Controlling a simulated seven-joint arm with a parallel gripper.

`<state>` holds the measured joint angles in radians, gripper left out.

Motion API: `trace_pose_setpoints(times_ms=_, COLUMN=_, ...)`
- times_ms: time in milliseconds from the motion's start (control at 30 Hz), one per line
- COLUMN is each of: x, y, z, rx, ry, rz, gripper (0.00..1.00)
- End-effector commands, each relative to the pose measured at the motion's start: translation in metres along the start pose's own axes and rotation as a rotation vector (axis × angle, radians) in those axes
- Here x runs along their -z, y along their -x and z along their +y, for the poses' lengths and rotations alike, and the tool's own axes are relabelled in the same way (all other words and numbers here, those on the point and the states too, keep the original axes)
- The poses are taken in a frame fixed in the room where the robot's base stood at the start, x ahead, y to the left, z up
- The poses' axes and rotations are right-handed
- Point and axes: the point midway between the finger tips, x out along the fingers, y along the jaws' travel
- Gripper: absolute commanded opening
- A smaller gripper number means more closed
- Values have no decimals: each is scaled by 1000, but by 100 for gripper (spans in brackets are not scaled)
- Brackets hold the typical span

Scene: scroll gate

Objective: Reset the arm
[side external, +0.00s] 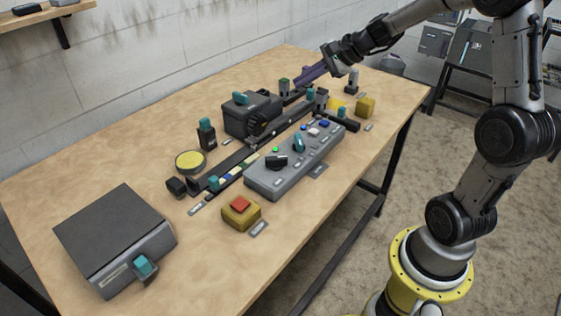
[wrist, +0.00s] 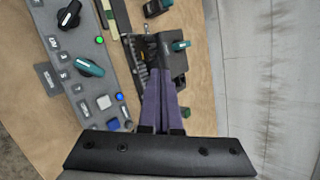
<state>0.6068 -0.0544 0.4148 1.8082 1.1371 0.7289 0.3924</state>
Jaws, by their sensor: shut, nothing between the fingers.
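My gripper (side external: 300,78) is at the far end of the table in the side view, with its long purple fingers reaching left above the mechanism. In the wrist view the fingers (wrist: 162,75) lie together, shut and empty. Beyond their tips is the dark box with a teal knob (wrist: 180,45); it also shows in the side view as a dark grey box (side external: 252,116). I cannot tell from these frames whether the fingertips touch anything. The grey control panel (side external: 262,180) has a black knob, a teal knob and a lit green light, and stands in front of the dark rail (side external: 228,166).
The wooden table (side external: 80,180) carries a grey box with a teal latch (side external: 145,266), a red button on a yellow base (side external: 240,205), a yellow disc (side external: 190,162) and a yellow block (side external: 366,106). A wall runs behind. The table's left back area is clear.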

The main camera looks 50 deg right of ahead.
Motion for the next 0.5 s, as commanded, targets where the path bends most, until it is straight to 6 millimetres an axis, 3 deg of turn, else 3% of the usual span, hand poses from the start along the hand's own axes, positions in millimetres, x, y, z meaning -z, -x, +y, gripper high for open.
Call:
trace_pose_setpoints(times_ms=33, x=-41, y=11, z=3, rx=-12, ry=114, rz=-28, gripper=0)
trace_pose_setpoints(times_ms=100, x=-85, y=27, z=16, rx=-40, ry=277, rz=-57, gripper=0)
trace_pose_setpoints(times_ms=200, x=-140, y=56, z=48, rx=-83, ry=539, rz=-93, gripper=0)
trace_pose_setpoints(times_ms=300, x=-177, y=91, z=93, rx=-131, ry=839, rz=-116, gripper=0)
trace_pose_setpoints(times_ms=400, x=-190, y=125, z=142, rx=-180, ry=1155, rz=-116, gripper=0)
trace_pose_setpoints(times_ms=500, x=-178, y=151, z=184, rx=-241, ry=1441, rz=-86, gripper=0)
